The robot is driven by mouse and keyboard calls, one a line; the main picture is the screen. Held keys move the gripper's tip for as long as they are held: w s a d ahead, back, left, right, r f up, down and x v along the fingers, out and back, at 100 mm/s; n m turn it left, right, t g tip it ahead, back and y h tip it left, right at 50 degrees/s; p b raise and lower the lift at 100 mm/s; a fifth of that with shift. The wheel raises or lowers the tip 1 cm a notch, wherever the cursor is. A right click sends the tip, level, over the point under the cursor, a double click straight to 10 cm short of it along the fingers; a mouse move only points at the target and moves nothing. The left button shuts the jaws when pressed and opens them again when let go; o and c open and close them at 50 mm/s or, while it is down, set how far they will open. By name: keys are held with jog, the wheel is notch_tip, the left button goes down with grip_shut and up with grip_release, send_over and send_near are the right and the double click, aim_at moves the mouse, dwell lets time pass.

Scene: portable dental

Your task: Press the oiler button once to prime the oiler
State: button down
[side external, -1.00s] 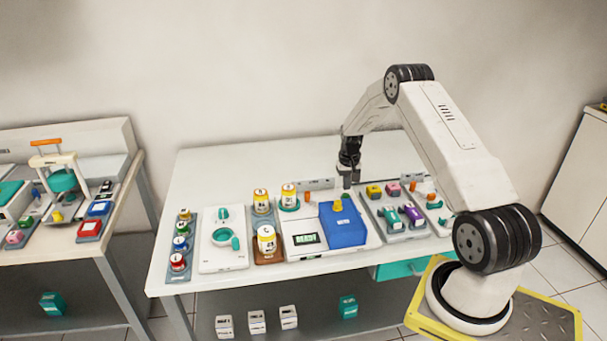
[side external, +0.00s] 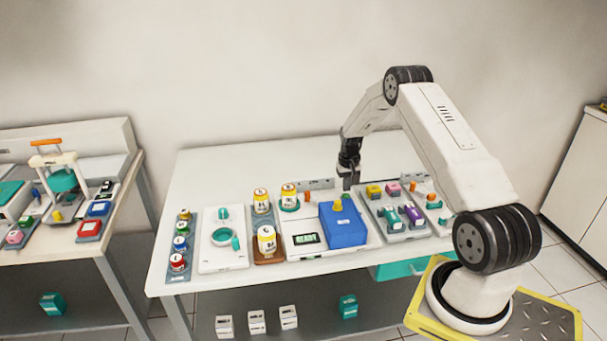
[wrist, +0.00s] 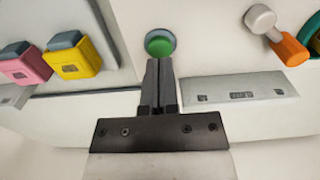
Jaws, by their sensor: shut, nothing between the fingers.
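A round green button (wrist: 159,43) in a grey-blue ring is set in a white panel in the wrist view. My gripper (wrist: 159,63) is shut and empty, its fingertips at the near edge of the button. I cannot tell whether they touch it. In the side view my gripper (side external: 347,184) points down at the back of the white machine, behind the blue box (side external: 342,226).
A small display (side external: 307,239) with lit text sits left of the blue box. Yellow (wrist: 75,60) and pink (wrist: 24,66) blocks lie left of the button. An orange-handled lever (wrist: 289,50) and a grey plate (wrist: 240,88) are to its right. Canisters (side external: 267,240) stand further left.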

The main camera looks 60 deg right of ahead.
aim_at(346, 195)
jog(key=shift+f, duration=1)
dwell(0.6)
jog(key=shift+r, duration=3.5)
